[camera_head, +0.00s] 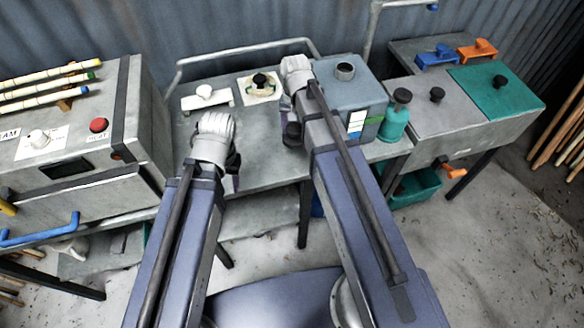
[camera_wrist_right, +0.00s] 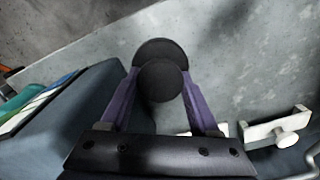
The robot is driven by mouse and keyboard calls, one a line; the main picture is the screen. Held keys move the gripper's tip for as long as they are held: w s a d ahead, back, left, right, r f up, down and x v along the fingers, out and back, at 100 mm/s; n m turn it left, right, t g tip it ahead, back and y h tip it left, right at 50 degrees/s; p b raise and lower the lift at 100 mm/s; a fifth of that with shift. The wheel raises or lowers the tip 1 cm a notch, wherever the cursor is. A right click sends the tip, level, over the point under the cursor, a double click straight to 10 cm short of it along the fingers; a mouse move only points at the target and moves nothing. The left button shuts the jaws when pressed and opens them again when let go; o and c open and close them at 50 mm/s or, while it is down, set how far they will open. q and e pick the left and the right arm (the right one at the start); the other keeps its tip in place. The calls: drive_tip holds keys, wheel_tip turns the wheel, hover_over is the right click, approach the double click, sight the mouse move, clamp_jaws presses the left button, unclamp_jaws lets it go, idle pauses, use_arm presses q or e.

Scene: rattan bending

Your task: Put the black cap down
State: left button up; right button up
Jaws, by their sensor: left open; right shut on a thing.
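The black cap (camera_wrist_right: 162,72), a round disc with a round knob, is between the purple fingers of my right gripper (camera_wrist_right: 163,88) in the right wrist view. The gripper is shut on it, above or at the grey bench top; I cannot tell whether it touches. In the head view my right gripper (camera_head: 292,132) is at the left side of the blue-grey tank (camera_head: 362,92), and the cap is mostly hidden by the wrist. The tank's neck (camera_head: 345,71) stands uncovered on top. My left gripper (camera_head: 235,168) is open and empty over the bench's front edge.
A white-knobbed fixture (camera_head: 205,92) and a black-knobbed one (camera_head: 260,84) stand at the back of the bench (camera_head: 190,128). A green bottle (camera_head: 394,122) stands right of the tank. A control box with a red button (camera_head: 99,125) is at the left. The bench between the grippers is clear.

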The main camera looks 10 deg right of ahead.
drive_tip(key=shift+f+b, duration=5.1)
drive_tip(key=shift+f, duration=0.05)
drive_tip(key=shift+r, duration=0.15)
drive_tip(key=o, duration=1.4)
drive_tip(key=shift+f, duration=0.2)
drive_tip(key=shift+c, duration=0.2)
drive_tip(key=shift+r, duration=0.1)
